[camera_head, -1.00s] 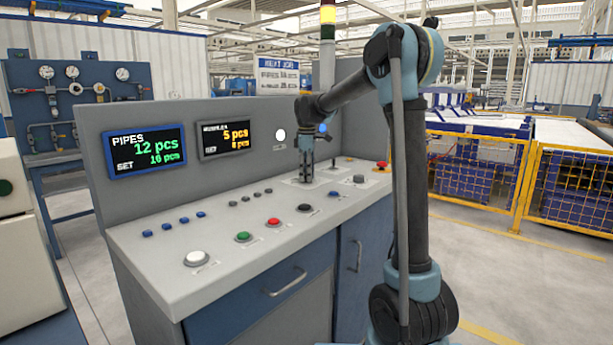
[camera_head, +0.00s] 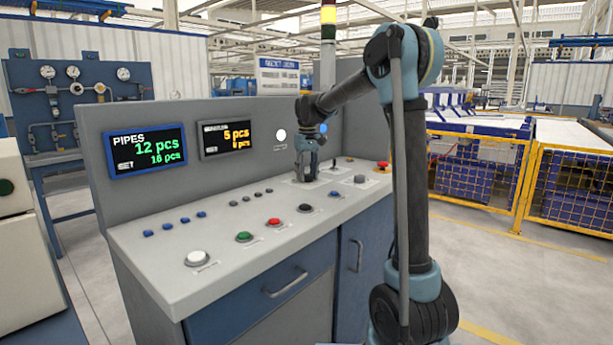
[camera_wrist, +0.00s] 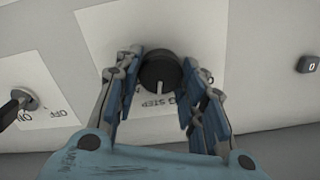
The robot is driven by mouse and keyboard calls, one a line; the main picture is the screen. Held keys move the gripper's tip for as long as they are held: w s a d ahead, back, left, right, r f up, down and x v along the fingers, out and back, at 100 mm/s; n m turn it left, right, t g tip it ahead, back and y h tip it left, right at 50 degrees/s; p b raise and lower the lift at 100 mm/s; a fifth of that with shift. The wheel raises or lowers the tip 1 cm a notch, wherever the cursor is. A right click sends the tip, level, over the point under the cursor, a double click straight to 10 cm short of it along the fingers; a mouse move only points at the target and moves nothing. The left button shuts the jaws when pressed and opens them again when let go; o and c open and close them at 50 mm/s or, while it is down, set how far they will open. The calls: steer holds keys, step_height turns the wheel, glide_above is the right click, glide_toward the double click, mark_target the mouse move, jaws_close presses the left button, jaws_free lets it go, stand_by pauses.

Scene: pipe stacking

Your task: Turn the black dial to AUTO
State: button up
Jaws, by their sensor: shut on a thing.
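The black dial (camera_wrist: 158,70) shows in the wrist view on a white label plate (camera_wrist: 190,28). Its white mark points down in the picture, towards the printed word STEP. No AUTO marking is readable; part of the lettering is hidden by the fingers. My gripper (camera_wrist: 161,64) has one blue finger on each side of the dial and is shut on it. In the head view my gripper (camera_head: 305,170) is down at the back of the console top, where its fingers hide the dial.
The grey console (camera_head: 150,232) carries white, green, red and black buttons in front of my gripper. A red button (camera_head: 382,165) is at the right.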

mark_target(308, 174)
steer(key=m, duration=0.5)
steer(key=shift+w+d+m, duration=0.1)
steer(key=shift+m, duration=0.2)
steer(key=m, duration=0.4)
steer(key=shift+m, duration=0.3)
steer(key=o, duration=1.1)
steer(key=shift+r, duration=0.1)
step_height(308, 174, up, 12)
steer(key=shift+f, duration=0.15)
